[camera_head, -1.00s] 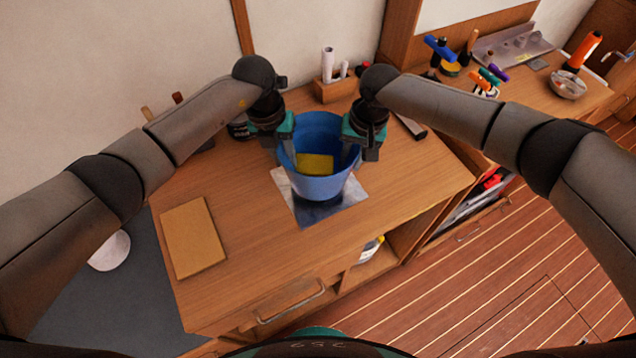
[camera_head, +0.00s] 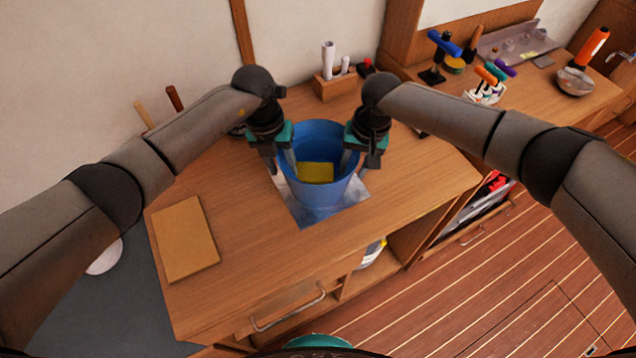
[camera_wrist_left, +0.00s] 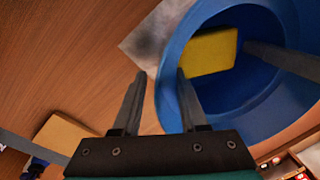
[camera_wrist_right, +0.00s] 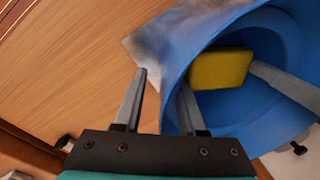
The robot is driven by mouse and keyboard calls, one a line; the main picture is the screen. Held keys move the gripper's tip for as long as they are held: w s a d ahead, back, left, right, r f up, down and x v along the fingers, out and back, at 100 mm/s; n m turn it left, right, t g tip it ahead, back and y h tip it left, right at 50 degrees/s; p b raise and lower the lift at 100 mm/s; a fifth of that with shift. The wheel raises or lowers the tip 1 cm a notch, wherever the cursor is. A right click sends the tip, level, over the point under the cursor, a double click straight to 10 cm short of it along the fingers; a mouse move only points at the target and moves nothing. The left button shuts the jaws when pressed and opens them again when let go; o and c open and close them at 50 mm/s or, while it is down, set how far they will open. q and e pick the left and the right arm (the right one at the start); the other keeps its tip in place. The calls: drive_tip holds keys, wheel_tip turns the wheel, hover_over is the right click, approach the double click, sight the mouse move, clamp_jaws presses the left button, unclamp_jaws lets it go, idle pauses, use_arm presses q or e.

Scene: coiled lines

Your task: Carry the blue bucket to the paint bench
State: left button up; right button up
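The blue bucket (camera_head: 322,196) stands upright on a grey-and-white sheet (camera_head: 297,212) on the wooden bench (camera_head: 255,235). A yellow block (camera_head: 316,172) lies inside it. My left gripper (camera_head: 283,162) is at the bucket's left rim and my right gripper (camera_head: 357,162) at its right rim. In the left wrist view, the fingers (camera_wrist_left: 161,73) straddle the bucket wall, one inside and one outside, with a gap. In the right wrist view, the fingers (camera_wrist_right: 161,78) straddle the opposite wall likewise, apart from it. Both look open.
A brown board (camera_head: 187,240) lies on the bench's left part. A wooden holder with white rolls (camera_head: 335,83) stands behind the bucket. Tools (camera_head: 487,82) and a bowl (camera_head: 574,83) stand on the surface at the right. An open shelf (camera_head: 375,265) is below the bench front.

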use_arm(q)
drive_tip(key=o, duration=0.3)
use_arm(e)
drive_tip(key=shift+o, duration=1.4)
use_arm(q)
drive_tip(key=shift+d+r, duration=0.1)
use_arm(e)
drive_tip(key=shift+a, duration=0.1)
drive_tip(key=shift+s+a+r, duration=0.1)
use_arm(q)
wheel_tip(320, 180, up, 8)
drive_tip(key=a, duration=0.1)
use_arm(e)
drive_tip(key=r, duration=0.4)
drive_tip(key=d+r, duration=0.1)
drive_tip(key=r, duration=0.6)
drive_tip(key=shift+s+d+r, duration=0.1)
drive_tip(key=shift+d+r, duration=0.2)
drive_tip(key=shift+r, duration=0.1)
use_arm(q)
drive_tip(key=shift+w, duration=0.1)
